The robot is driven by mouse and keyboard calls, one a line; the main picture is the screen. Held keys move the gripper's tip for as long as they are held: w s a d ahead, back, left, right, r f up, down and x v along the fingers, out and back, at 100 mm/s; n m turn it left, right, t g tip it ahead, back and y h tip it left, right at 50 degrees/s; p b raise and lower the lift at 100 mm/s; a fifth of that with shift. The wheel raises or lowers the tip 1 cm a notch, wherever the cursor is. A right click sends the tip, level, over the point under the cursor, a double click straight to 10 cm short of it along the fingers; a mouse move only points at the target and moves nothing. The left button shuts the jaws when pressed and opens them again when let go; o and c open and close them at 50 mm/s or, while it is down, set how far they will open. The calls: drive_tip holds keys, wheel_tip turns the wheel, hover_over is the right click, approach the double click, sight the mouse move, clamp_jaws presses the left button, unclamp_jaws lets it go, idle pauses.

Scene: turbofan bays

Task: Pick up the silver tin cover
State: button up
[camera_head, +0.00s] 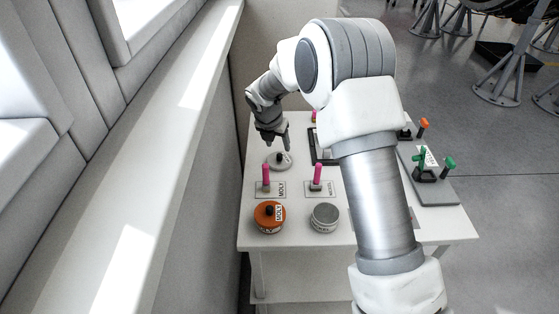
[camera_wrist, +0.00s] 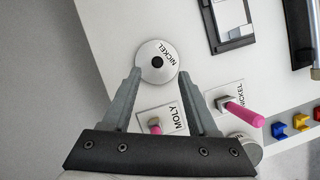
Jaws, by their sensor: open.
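The silver tin cover (camera_head: 280,161) is a round disc with a small black knob, lying flat on the white table near its back left. In the wrist view the silver tin cover (camera_wrist: 165,75) shows its NICKEL label and lies at and just beyond my fingertips. My gripper (camera_head: 274,139) points down over it, open and empty. In the wrist view my gripper's (camera_wrist: 159,74) two fingers stand apart on either side of the cover's near part; contact cannot be told. The silver tin (camera_head: 324,217) stands at the table's front, partly hidden by my gripper in the wrist view.
An orange tin (camera_head: 269,217) with a black knob stands at the front left. Pink-handled tools stand on the MOLY card (camera_head: 280,188) and NICKEL card (camera_head: 329,189). A dark frame (camera_wrist: 229,20) lies beyond. A grey tray (camera_head: 433,184) holds green-handled pieces. A wall ledge runs left.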

sight(279, 155)
drive_tip(key=shift+a+x, duration=0.1)
drive_tip(key=shift+x, duration=1.5)
drive_tip(key=shift+a+x, duration=0.15)
drive_tip(key=shift+x, duration=1.5)
clamp_jaws()
